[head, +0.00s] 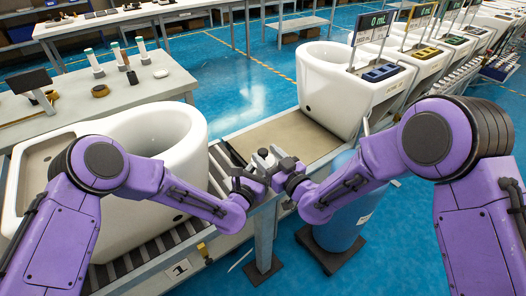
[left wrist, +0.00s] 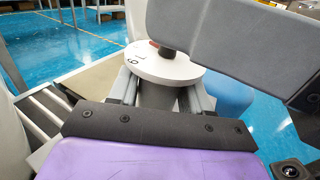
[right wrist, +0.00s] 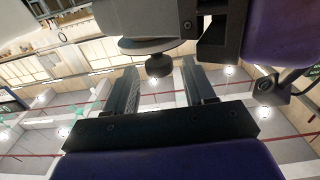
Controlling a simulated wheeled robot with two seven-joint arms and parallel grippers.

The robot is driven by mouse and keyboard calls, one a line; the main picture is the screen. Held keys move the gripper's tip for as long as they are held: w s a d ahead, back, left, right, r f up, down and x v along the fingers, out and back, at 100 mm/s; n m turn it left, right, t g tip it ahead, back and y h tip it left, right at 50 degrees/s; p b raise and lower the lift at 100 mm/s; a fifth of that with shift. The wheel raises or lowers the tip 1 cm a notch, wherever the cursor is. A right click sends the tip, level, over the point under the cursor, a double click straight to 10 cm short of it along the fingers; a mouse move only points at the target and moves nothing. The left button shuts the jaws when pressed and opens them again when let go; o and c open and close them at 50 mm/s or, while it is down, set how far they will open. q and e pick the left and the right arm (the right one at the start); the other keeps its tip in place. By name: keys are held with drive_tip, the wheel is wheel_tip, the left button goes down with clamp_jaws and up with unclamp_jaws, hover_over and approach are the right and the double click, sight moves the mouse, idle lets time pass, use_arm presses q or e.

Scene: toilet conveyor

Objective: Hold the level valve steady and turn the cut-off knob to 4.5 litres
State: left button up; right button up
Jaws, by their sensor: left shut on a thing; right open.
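The level valve (head: 263,158) is a small pale and grey part above the conveyor, mostly hidden by my two grippers in the head view. My left gripper (left wrist: 168,95) is shut on its grey cylindrical body (left wrist: 157,94). Above that body is a white dial disc (left wrist: 160,65) with a "6" and a small red mark. A dark stem stands on the disc, partly hidden by a large grey part. In the right wrist view, a dark round knob (right wrist: 159,66) sits at the far end between the fingers of my open right gripper (right wrist: 158,82). I cannot tell whether they touch it.
A white toilet (head: 175,130) stands left on the roller conveyor (head: 150,250). Another white toilet (head: 335,85) with a 0 mL display (head: 376,20) stands beyond a bare board (head: 285,135). A blue barrel (head: 340,225) is below right. A grey table (head: 130,90) holds small parts.

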drive_tip(key=shift+x, duration=1.3)
drive_tip(key=c, duration=0.9)
drive_tip(key=shift+r+n+g+y, duration=0.1)
drive_tip(key=shift+n+g+y, duration=1.5)
drive_tip(key=shift+g+y, duration=0.15)
drive_tip(key=shift+c, duration=0.4)
use_arm(q)
drive_tip(key=shift+s, duration=0.1)
use_arm(e)
drive_tip(key=o, duration=1)
drive_tip(key=shift+d, duration=0.1)
